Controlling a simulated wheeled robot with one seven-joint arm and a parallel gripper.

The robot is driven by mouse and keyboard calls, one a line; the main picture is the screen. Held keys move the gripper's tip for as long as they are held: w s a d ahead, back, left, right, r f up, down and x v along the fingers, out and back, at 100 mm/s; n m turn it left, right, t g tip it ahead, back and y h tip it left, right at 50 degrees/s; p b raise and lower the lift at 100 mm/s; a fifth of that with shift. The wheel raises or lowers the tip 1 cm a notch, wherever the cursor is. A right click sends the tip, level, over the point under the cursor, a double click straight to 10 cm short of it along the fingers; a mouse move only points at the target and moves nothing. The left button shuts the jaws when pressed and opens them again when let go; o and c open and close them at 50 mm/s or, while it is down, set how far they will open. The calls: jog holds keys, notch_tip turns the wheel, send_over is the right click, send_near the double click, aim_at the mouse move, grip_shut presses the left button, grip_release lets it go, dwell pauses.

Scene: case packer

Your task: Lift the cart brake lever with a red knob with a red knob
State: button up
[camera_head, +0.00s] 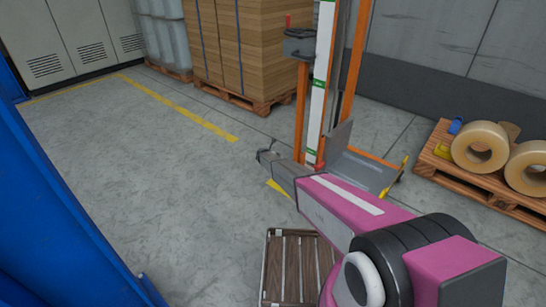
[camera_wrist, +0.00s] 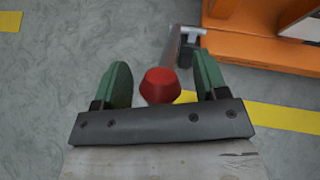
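The red knob (camera_wrist: 160,85) of the brake lever shows in the wrist view, between the two green fingers of my gripper (camera_wrist: 162,64). The fingers are open, with a visible gap on each side of the knob. The grey lever arm (camera_wrist: 174,48) runs from behind the knob up to a dark bracket on the orange cart (camera_wrist: 245,42). In the head view my gripper (camera_head: 267,153) is low, just left of the cart's base (camera_head: 362,172). I cannot make out the knob at my gripper there.
A wooden slatted pallet (camera_head: 272,270) lies below my arm. A pallet of brown stacked boards (camera_head: 240,50) stands behind the cart. Tape rolls (camera_head: 480,147) lie on a pallet at right. A blue frame (camera_head: 50,200) borders the left. The floor at left centre is clear.

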jog(key=v, duration=1)
jog(key=shift+s+r, duration=0.2)
jog(key=shift+s, duration=0.1)
jog(key=shift+a, duration=0.15)
jog(key=s+d+r+m+g, duration=0.3)
jog(key=s+d+r+m, duration=0.45)
jog(key=s+d, duration=0.35)
jog(key=s+d+r+m+g, duration=0.3)
jog(key=s+d+r+m, duration=0.4)
jog(key=s+d+m, duration=0.3)
jog(key=s+d+r+m+g+y, duration=0.1)
jog(key=s+d+r+m, duration=0.2)
jog(key=s, duration=0.6)
jog(key=s+d+r+m+g+y, duration=0.1)
jog(key=s+d+r+m+y, duration=0.1)
jog(key=s+r+m, duration=0.3)
jog(key=s+d+r+m+g+y, duration=0.1)
jog(key=s+d+r+m, duration=0.3)
jog(key=s, duration=0.9)
jog(key=shift+s+r+m+g+y, duration=0.3)
jog(key=shift+r+m+g, duration=0.3)
jog(key=shift+m, duration=0.55)
